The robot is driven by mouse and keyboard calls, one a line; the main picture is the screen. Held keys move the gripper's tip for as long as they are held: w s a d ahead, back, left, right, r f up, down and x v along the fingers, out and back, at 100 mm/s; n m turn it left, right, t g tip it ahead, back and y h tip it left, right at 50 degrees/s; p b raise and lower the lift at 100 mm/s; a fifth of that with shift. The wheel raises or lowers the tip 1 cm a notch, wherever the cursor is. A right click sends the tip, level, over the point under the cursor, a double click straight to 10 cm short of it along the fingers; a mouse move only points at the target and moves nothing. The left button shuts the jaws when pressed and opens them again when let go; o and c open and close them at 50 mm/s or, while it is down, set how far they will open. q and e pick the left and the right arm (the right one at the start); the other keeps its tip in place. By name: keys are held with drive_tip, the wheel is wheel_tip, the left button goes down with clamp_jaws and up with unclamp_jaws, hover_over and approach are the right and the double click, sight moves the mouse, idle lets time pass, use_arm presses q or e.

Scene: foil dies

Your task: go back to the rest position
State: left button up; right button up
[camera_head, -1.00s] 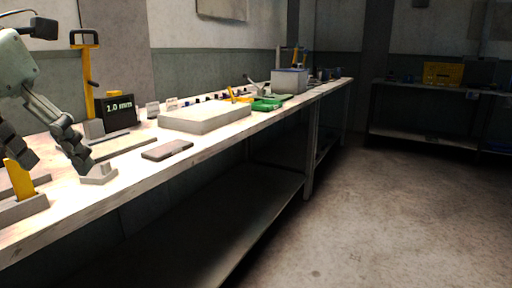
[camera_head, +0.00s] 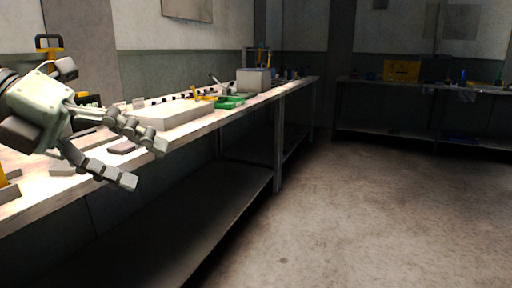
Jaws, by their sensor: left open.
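My left gripper (camera_head: 143,164) is at the left of the head view, in front of the near part of the workbench (camera_head: 30,207). Its two jointed fingers are spread apart, with nothing between them. The hand hides part of the black display box (camera_head: 88,101) and of the bench top behind it. A small grey block (camera_head: 62,171) lies on the bench just left of the lower finger. A flat dark plate (camera_head: 122,147) lies on the bench behind the fingers. My right gripper is not in view.
A pale slab (camera_head: 178,115), green items (camera_head: 230,102) and a grey bin (camera_head: 253,80) stand farther along the bench. A second bench with a yellow crate (camera_head: 402,70) stands far right. The floor (camera_head: 330,215) is clear.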

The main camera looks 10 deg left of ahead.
use_arm(q)
drive_tip(key=w+a+f+n+t+h, duration=0.1)
drive_tip(key=w+a+n+t+h, duration=0.3)
drive_tip(key=w+n+t, duration=0.9)
drive_tip(key=w+a+f+n+t+y, duration=0.2)
drive_tip(key=w+a+f+n+y, duration=0.2)
drive_tip(key=a+f+n+y, duration=0.45)
drive_tip(key=s+a+f+n+g+y, duration=0.2)
drive_tip(key=f+n+y, duration=0.2)
drive_tip(key=f, duration=0.6)
drive_tip(key=s+a+f+n+g+y, duration=0.1)
drive_tip(key=f+n+g+y, duration=0.3)
drive_tip(key=f, duration=0.6)
drive_tip(key=s+d+f+n+g+h, duration=0.1)
drive_tip(key=s+d+f+g, duration=0.3)
drive_tip(key=s+f, duration=0.8)
drive_tip(key=s+d+f+n+g, duration=0.4)
drive_tip(key=s+f, duration=0.8)
drive_tip(key=f, duration=0.3)
drive_tip(key=d+g, duration=0.1)
drive_tip(key=g, duration=0.1)
drive_tip(key=shift+d+f+g+h+p, duration=0.15)
drive_tip(key=shift+f+g+h+p, duration=0.15)
drive_tip(key=shift+h, duration=0.05)
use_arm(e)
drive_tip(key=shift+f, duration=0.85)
